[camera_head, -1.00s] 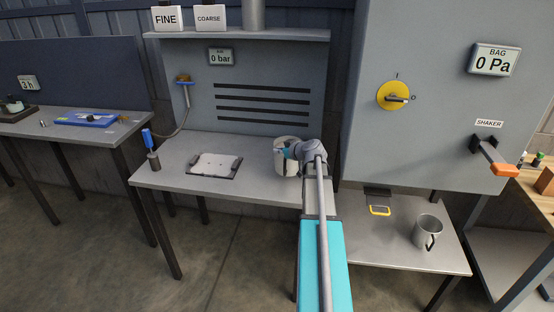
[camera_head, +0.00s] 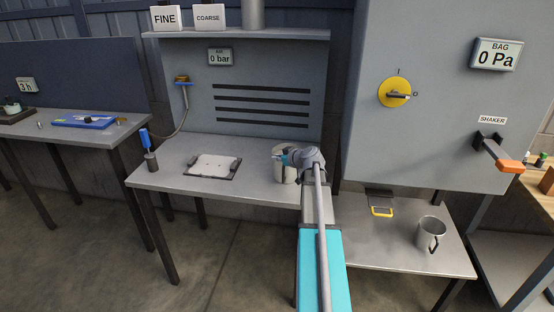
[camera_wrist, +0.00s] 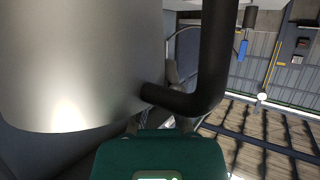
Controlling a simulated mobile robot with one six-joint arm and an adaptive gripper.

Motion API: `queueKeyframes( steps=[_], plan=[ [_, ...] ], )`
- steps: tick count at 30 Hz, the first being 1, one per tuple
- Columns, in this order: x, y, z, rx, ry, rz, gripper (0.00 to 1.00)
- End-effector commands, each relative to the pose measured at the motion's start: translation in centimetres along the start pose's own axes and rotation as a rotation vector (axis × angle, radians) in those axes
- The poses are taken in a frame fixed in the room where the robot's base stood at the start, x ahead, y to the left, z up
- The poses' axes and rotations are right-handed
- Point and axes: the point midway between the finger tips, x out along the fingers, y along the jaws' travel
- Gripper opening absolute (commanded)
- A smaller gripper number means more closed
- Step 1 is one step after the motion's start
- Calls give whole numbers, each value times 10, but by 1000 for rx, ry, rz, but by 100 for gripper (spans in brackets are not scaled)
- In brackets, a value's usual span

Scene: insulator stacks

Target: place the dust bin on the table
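The dust bin, taken to be the grey metal can (camera_head: 280,166) with a dark handle, is over the right end of the middle table (camera_head: 240,188). My gripper (camera_head: 296,157) is at its right side, partly hidden by my wrist. In the wrist view the can's smooth wall (camera_wrist: 75,60) fills the upper left, with its black handle (camera_wrist: 205,75) beside it. My gripper (camera_wrist: 165,105) is at the handle and seems shut on it, though the fingertips are partly hidden. The can looks upright, at or just above the tabletop; I cannot tell if it touches.
A similar grey mug (camera_head: 431,233) stands on the low bench (camera_head: 400,250) at right, near a yellow handle (camera_head: 382,211). A grey cabinet (camera_head: 430,130) rises above it.

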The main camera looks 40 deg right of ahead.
Motion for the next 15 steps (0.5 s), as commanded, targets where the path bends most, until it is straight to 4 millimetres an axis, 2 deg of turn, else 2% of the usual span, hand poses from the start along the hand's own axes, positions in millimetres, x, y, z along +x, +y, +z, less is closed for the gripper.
queueKeyframes(
  steps=[3,9,10,15],
  plan=[
    [1,0,2,0,1,0,0],
    [1,0,2,0,0,0,39],
    [1,0,2,0,0,-1,43],
    [1,-1,1,0,0,-1,43]
  ],
)
